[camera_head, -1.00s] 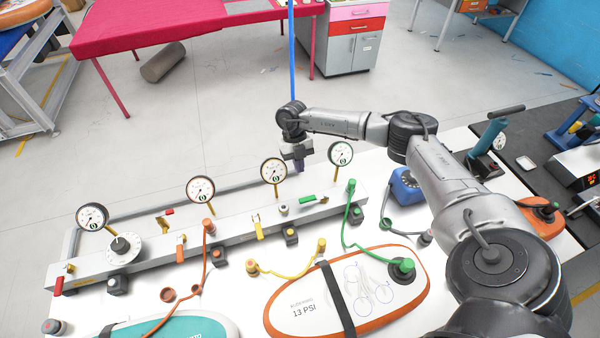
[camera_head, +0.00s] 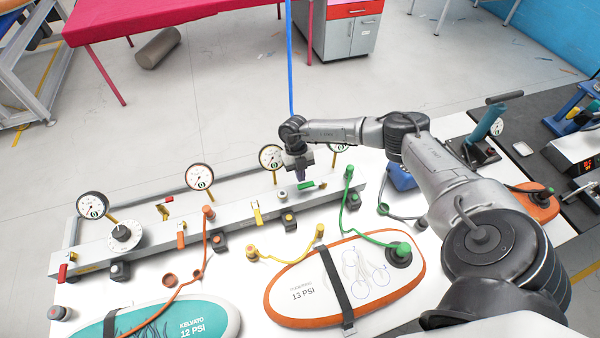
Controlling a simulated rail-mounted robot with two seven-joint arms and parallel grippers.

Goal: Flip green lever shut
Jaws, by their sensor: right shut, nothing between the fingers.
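The green lever (camera_head: 306,185) lies on top of the silver manifold bar (camera_head: 222,226), roughly along its length. My right gripper (camera_head: 301,178) points down just above and behind the lever, with its fingers shut and empty. The fingertips look very close to the lever; I cannot tell whether they touch it. A green hose (camera_head: 345,212) runs from the fitting at the bar's right end to the board labelled 13 PSI (camera_head: 304,285). My left gripper is out of view.
Dial gauges stand along the bar, including one left of my gripper (camera_head: 271,157); another is partly hidden behind it. A teal board (camera_head: 205,312) lies in front.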

